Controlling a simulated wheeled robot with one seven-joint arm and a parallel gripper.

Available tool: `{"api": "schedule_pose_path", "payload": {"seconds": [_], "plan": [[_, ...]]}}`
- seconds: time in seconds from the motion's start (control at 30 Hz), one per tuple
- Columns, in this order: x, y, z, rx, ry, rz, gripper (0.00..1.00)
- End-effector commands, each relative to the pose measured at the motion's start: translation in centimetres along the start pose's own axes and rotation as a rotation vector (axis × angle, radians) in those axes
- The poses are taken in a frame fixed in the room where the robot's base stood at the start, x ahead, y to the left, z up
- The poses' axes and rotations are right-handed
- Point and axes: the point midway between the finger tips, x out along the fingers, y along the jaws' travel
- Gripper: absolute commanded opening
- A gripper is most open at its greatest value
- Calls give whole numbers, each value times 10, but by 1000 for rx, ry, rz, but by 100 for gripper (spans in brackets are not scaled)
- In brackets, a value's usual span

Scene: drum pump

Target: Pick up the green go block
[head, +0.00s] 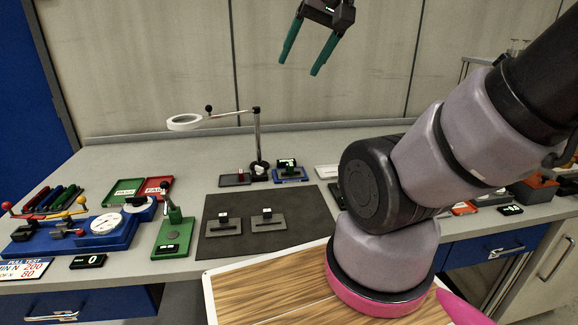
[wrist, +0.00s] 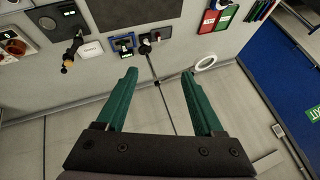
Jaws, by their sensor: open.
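My gripper (head: 299,67) is open and empty, high above the back of the bench, its two green fingers pointing down. I cannot clearly make out a green go block. A small dark tray (head: 235,181) at the back middle of the bench holds a tiny red piece, too small to tell apart. A blue stand (head: 291,176) beside it holds a black part. It also shows in the wrist view (wrist: 122,45).
A magnifier ring (head: 184,122) on a post stands at the back. A green tray (head: 124,191) and a red tray (head: 153,187) lie at left. A green gauge stand (head: 172,236) is beside a dark mat (head: 259,246) bearing two grey parts. My arm covers the right side.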

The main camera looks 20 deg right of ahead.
Motion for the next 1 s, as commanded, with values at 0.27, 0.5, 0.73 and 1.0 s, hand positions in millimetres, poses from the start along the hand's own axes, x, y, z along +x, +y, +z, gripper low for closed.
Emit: {"api": "schedule_pose_path", "payload": {"seconds": [0.27,0.5,0.73,1.0], "plan": [[0,0,0,0,0,0,69],[2,-1,-2,20,-4,-3,57],[41,-14,-34,397,-70,-45,57],[135,-15,-89,1164,-140,-18,57]]}}
